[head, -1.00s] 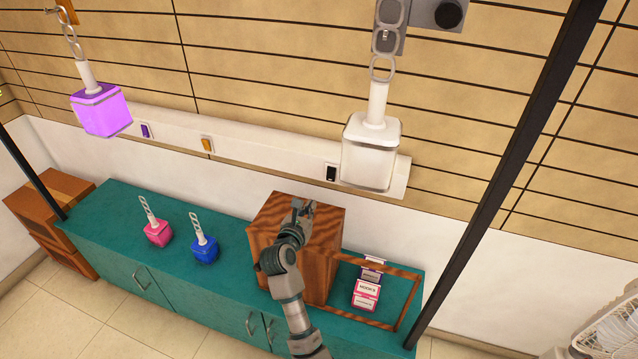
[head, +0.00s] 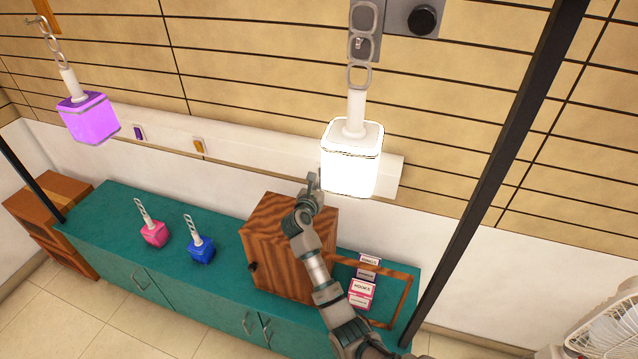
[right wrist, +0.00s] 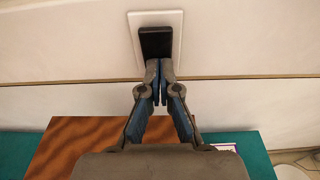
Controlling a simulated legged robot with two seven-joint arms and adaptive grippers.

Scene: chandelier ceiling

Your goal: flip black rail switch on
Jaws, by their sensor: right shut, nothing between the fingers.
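The black rail switch (right wrist: 156,42) sits in a white plate on the white wall rail (head: 250,150). In the head view the switch is hidden behind my right gripper and the hanging lamp. My right gripper (head: 313,181) is shut and empty. In the right wrist view its fingertips (right wrist: 160,68) are at the lower edge of the black switch, touching or very close to it. The white hanging lamp (head: 351,172) above glows brightly. My left gripper is in no view.
A purple lamp (head: 90,120) hangs at the left, lit. A purple switch (head: 139,132) and an orange switch (head: 198,146) sit on the rail. The teal cabinet (head: 110,215) below carries a wooden box (head: 270,250), a pink lamp (head: 154,234), a blue lamp (head: 200,250) and small boxes (head: 361,294).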

